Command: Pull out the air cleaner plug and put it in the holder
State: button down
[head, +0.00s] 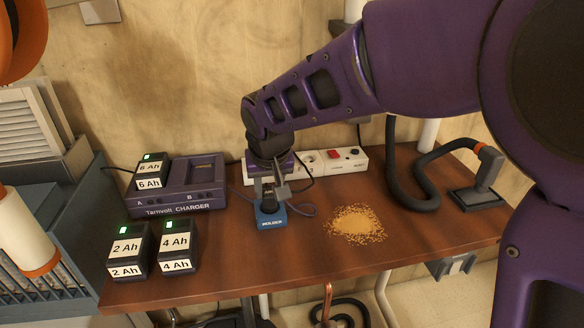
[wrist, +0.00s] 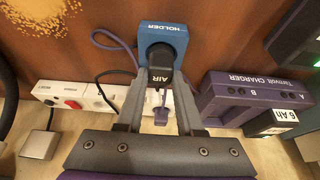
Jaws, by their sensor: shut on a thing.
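My gripper (head: 268,190) is shut on the black plug marked AIR, at the blue holder on the bench. In the wrist view the plug (wrist: 160,77) sits between the two fingers, label facing the camera. Its dark round end overlaps the blue holder (wrist: 173,33); I cannot tell whether it is fully seated. The holder also shows in the head view (head: 271,219), below my gripper. A purple cord (head: 303,210) loops beside the holder. The white power strip (head: 345,163) lies behind, with a red switch; my gripper and arm hide part of it.
A purple charger (head: 180,198) with a 6 Ah battery stands left of the holder. The 2 Ah (head: 129,251) and 4 Ah (head: 177,247) batteries stand in front of it. A sawdust pile (head: 356,223) lies right, with a black hose (head: 400,190) beyond.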

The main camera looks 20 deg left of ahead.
jog(key=shift+f, duration=0.55)
dwell(0.9)
dwell(0.4)
grip_release()
jog(key=shift+r, duration=0.15)
jog(key=shift+r, duration=0.1)
jog(key=shift+r+p, duration=2.45)
jog(key=shift+r, duration=0.95)
